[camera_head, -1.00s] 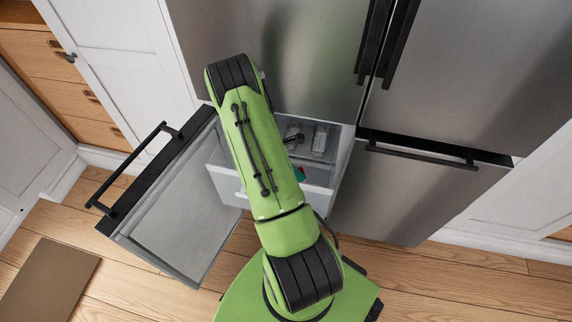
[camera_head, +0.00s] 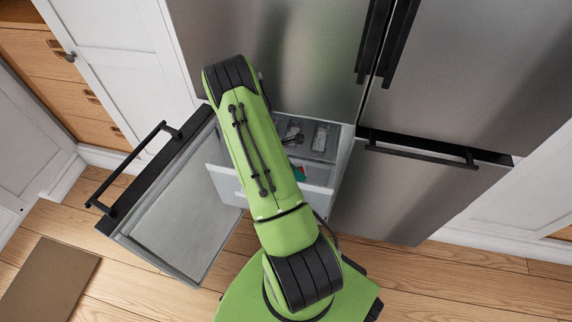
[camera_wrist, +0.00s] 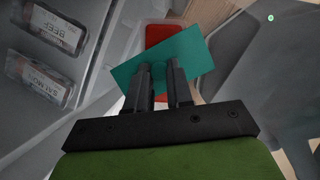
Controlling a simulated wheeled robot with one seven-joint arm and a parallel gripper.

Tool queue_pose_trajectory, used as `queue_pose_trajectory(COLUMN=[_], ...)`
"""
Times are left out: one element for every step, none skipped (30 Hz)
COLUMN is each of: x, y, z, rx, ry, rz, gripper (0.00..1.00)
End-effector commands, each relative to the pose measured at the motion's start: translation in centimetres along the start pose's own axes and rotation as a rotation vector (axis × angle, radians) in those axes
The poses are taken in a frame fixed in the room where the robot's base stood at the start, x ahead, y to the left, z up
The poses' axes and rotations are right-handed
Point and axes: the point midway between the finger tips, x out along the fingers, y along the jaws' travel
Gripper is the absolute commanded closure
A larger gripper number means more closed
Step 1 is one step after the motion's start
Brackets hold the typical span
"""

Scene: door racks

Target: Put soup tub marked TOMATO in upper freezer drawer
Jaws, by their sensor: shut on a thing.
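My gripper (camera_wrist: 160,76) is shut on a flat teal rectangular piece (camera_wrist: 194,57), which is tilted in the wrist view. No TOMATO marking is readable. My arm hides the gripper and much of the drawer there.
Packs marked BEEF (camera_wrist: 48,28) and SALMON (camera_wrist: 38,80) lie in the freezer at left in the wrist view. The freezer door (camera_head: 185,200) stands open at left. A brown mat (camera_head: 50,285) lies on the floor.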

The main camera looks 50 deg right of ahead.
Motion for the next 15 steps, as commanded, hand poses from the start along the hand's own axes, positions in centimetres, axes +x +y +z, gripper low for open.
queue_pose_trajectory(x=[0.00,0.00,0.00,0.00,0.00,0.00,0.00,0.00,0.00,0.00,0.00,0.00,0.00,0.00,0.00], y=[0.01,0.01,0.01,0.01,0.01,0.01,0.01,0.01,0.01,0.01,0.01,0.01,0.01,0.00,0.00], z=[0.01,0.01,0.01,0.01,0.01,0.01,0.01,0.01,0.01,0.01,0.01,0.00,0.00,0.00,0.00], rx=[0.000,0.000,0.000,0.000,0.000,0.000,0.000,0.000,0.000,0.000,0.000,0.000,0.000,0.000,0.000], ry=[0.000,0.000,0.000,0.000,0.000,0.000,0.000,0.000,0.000,0.000,0.000,0.000,0.000,0.000,0.000], rz=[0.000,0.000,0.000,0.000,0.000,0.000,0.000,0.000,0.000,0.000,0.000,0.000,0.000,0.000,0.000], gripper=[1.00,1.00,1.00,1.00,1.00,0.76,0.72,0.67,0.61,0.56,0.52,0.49,0.49,0.49,0.49])
